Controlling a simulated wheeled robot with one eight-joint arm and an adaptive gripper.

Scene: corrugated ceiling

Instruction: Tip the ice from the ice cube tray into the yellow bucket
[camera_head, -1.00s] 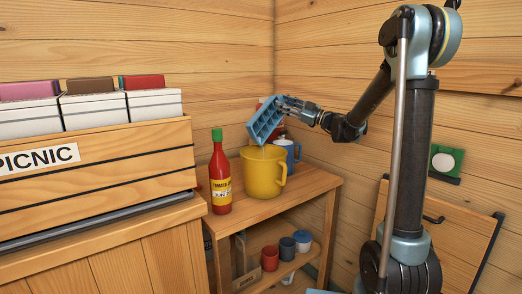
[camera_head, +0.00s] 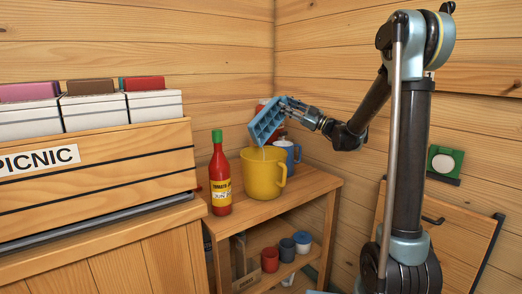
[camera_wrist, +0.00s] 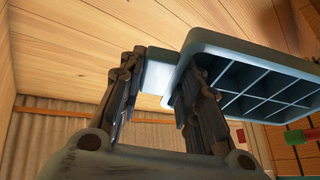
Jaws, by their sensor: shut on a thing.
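My gripper (camera_head: 292,107) is shut on the tray's end tab. In the wrist view my gripper (camera_wrist: 155,85) has its fingers on either side of that tab, and the tray (camera_wrist: 250,75) shows compartments that look empty from this side. The bucket stands upright on the small wooden shelf. A pale bit shows at the bucket's mouth below the tray; I cannot tell if it is ice. The bucket's inside is mostly hidden.
A red sauce bottle (camera_head: 220,178) with a green cap stands left of the bucket. A blue mug (camera_head: 290,153) stands close behind it on the right. The wooden shelf (camera_head: 311,186) holds several cups below. A PICNIC crate (camera_head: 120,150) is at the left.

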